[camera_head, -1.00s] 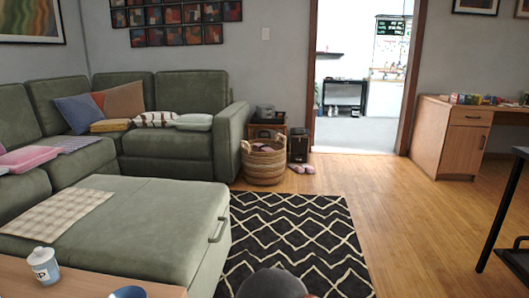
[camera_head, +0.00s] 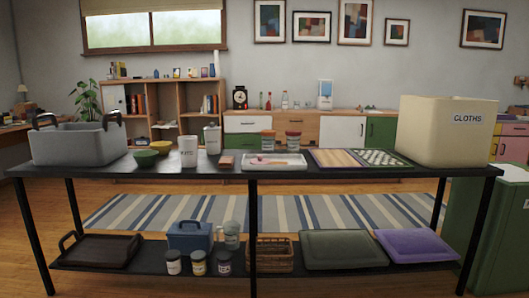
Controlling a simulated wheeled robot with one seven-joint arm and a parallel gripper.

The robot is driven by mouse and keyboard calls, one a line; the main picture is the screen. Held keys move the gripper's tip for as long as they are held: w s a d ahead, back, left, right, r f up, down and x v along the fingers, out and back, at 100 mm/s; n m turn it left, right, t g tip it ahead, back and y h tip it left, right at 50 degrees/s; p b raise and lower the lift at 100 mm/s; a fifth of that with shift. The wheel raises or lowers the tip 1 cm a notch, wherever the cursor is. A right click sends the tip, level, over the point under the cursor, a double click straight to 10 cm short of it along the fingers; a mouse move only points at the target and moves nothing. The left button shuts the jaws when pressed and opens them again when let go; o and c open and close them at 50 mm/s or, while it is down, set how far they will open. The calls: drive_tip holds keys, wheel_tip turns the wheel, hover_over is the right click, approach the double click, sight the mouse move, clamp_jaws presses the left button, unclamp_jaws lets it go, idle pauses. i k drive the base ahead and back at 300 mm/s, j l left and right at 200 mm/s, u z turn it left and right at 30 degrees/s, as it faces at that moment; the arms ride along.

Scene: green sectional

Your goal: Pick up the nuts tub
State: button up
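No tub can be read as the nuts tub; the labels are too small. Two small tubs with reddish-brown lids, a left one (camera_head: 267,141) and a right one (camera_head: 293,140), stand side by side at the back of the black table's top (camera_head: 345,172). Three small labelled jars, a left one (camera_head: 173,263), a middle one (camera_head: 198,263) and a right one (camera_head: 224,263), stand at the front of its lower shelf (camera_head: 120,262). A white labelled canister (camera_head: 188,152) and a lidded grey-white canister (camera_head: 212,140) stand left of the tubs. My gripper is not in view.
A grey bin (camera_head: 80,146) stands at the table's left end, a cream CLOTHS box (camera_head: 445,132) at its right. Bowls (camera_head: 147,158), a tray (camera_head: 274,162) and boards (camera_head: 345,158) lie between. A blue caddy (camera_head: 190,237) and cushions (camera_head: 418,246) occupy the shelf. A green cabinet (camera_head: 490,230) stands right.

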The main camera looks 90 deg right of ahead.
sight(187, 144)
drive_tip(key=z, duration=2.65)
drive_tip(key=u, duration=4.35)
drive_tip(key=z, duration=4.35)
